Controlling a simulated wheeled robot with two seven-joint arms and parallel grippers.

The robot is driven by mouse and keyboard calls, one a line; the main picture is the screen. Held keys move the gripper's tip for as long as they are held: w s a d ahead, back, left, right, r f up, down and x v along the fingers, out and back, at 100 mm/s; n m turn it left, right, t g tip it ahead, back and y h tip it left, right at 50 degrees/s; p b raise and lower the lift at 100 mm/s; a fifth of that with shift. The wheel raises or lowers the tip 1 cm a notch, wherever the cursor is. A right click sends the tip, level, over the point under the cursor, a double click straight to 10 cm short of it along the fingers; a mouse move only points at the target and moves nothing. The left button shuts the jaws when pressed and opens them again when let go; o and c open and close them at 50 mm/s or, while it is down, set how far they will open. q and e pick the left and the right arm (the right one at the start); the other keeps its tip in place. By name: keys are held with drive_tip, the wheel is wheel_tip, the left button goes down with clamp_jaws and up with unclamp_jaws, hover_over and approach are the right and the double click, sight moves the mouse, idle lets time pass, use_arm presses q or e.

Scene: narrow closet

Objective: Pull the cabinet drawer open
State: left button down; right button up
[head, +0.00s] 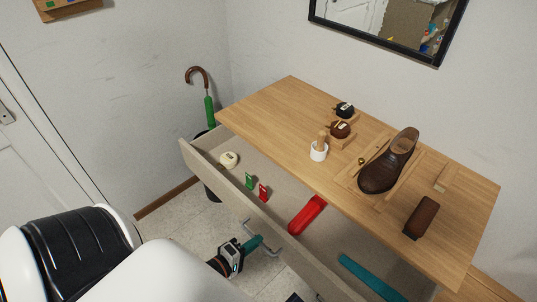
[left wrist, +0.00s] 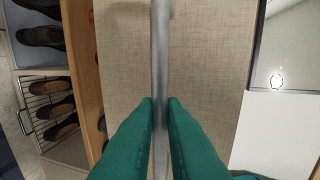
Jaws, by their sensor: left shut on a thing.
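The wooden-topped cabinet (head: 265,110) stands against the wall in the head view. Its drawer (head: 229,189) is pulled well out, and its inside shows. The drawer's metal bar handle (head: 275,251) is on the front panel. My left gripper (head: 254,243) has teal fingers and is shut on this handle. In the left wrist view, my left gripper's fingers (left wrist: 160,112) press on both sides of the handle bar (left wrist: 160,55), in front of the linen-like drawer front (left wrist: 212,65). My right gripper's fingers do not show.
The drawer holds a cream round item (head: 228,160), small green and red items, a red block (head: 306,214) and a teal strip (head: 370,278). A brown shoe (head: 388,168) and brush (head: 421,217) are on top. An umbrella (head: 210,110) stands left. Floor (head: 182,220) shows before the drawer.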

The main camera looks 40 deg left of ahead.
use_arm(q)
drive_tip(key=shift+v, duration=1.65)
drive_tip(key=shift+a, duration=0.2)
drive_tip(key=c, duration=1.5)
unclamp_jaws()
drive_tip(key=shift+f, duration=0.1)
drive_tip(key=shift+c, duration=0.2)
drive_tip(key=shift+s+f, duration=0.1)
drive_tip(key=shift+s, duration=0.05)
drive_tip(key=b+v, duration=0.1)
drive_tip(key=v, duration=1.1)
